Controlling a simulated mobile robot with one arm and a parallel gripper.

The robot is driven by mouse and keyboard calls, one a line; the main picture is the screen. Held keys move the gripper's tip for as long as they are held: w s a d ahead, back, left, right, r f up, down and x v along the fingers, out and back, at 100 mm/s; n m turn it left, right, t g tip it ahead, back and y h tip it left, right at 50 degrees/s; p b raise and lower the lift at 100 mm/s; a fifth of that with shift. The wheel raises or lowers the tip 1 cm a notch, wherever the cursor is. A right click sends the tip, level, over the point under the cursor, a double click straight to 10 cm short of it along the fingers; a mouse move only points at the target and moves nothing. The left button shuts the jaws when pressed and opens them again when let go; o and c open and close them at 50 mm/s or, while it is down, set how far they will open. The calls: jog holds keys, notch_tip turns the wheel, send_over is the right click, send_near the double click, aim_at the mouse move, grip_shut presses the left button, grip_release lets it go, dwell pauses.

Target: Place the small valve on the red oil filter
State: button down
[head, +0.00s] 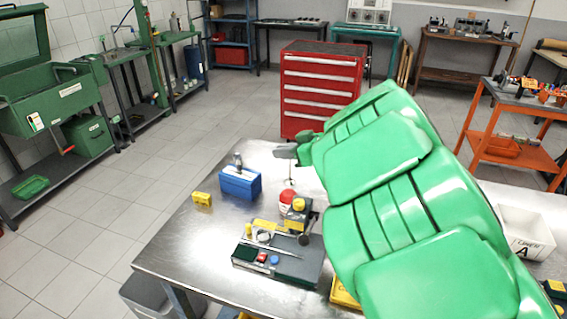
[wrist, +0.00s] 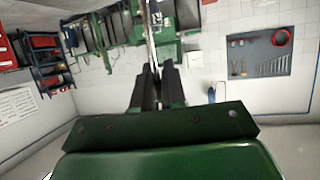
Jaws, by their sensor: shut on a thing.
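My gripper (head: 281,152) is above the steel table, with its dark fingers pointing left. In the wrist view, my gripper (wrist: 158,85) is shut on a thin metal stem, which I take to be the small valve (wrist: 150,35). In the head view, a thin stem with a small end (head: 290,182) hangs below the fingers; it appears to be the valve. The red oil filter (head: 287,197) stands on the table just below it, partly behind a yellow-topped item. I cannot tell whether the valve touches the filter.
A blue box (head: 240,183) and a small yellow box (head: 202,199) stand left of the filter. A dark grey tray (head: 275,268) with tools lies in front. A white bin (head: 526,232) is at right. My green arm hides much of the table. The table's left front is clear.

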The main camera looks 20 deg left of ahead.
jog(key=shift+w+a+f, duration=0.1)
jog(key=shift+w+f, duration=0.1)
jog(key=shift+f, duration=0.55)
jog(key=shift+w+a+f, duration=0.15)
jog(key=shift+f, duration=0.65)
jog(key=shift+w+a+f, duration=0.1)
jog(key=shift+w+f, duration=0.1)
jog(key=shift+f, duration=0.55)
jog(key=shift+f, duration=0.1)
jog(key=c, duration=1.2)
grip_release()
jog(key=v, duration=1.2)
